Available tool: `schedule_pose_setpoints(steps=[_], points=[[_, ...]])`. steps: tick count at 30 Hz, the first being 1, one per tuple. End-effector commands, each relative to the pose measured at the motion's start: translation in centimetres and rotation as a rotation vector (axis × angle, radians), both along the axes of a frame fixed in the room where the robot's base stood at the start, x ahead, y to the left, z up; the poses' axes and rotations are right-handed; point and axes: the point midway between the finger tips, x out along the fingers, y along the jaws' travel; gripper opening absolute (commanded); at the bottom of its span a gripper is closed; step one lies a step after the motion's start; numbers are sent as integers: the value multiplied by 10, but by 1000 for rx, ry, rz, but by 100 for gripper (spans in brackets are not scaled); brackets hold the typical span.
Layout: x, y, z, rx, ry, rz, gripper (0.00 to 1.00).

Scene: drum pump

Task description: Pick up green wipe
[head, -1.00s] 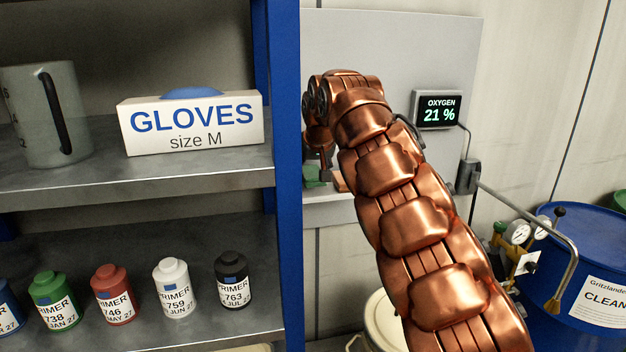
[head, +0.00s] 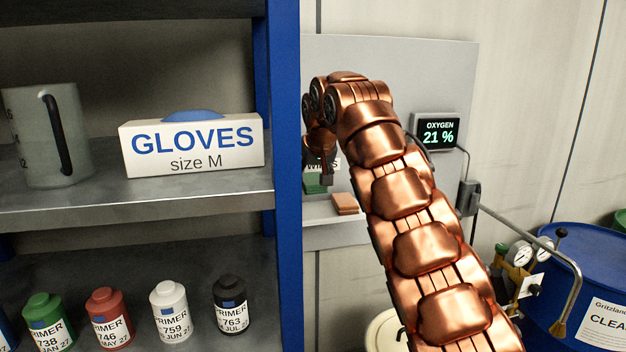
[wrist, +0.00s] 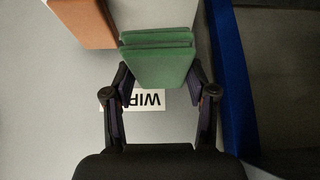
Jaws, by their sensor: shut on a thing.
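The green wipe is a folded cloth pad with visible layers, and it shows in the wrist view (wrist: 158,62) between my two fingers. My gripper (wrist: 160,78) is shut on it, one finger at each side. In the head view the green wipe (head: 315,187) hangs under my gripper (head: 318,170), partly hidden by the blue shelf post. It is held a little above the small grey ledge (head: 325,213).
An orange-brown wipe (head: 345,204) lies on the ledge, also in the wrist view (wrist: 84,20). A white wipes label (wrist: 147,100) is on the panel. The blue post (wrist: 232,80) stands close at right in the wrist view. A glove box (head: 192,147) sits on the left shelf.

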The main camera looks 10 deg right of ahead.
Motion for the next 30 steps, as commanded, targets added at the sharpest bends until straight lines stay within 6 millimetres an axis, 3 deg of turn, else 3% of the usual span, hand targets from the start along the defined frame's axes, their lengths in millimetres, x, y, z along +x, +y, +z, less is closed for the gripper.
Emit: schedule_pose_setpoints(steps=[14,30], points=[[-30,0,-3,-1,2,-3,33],[-99,1,-2,0,-1,0,33]])
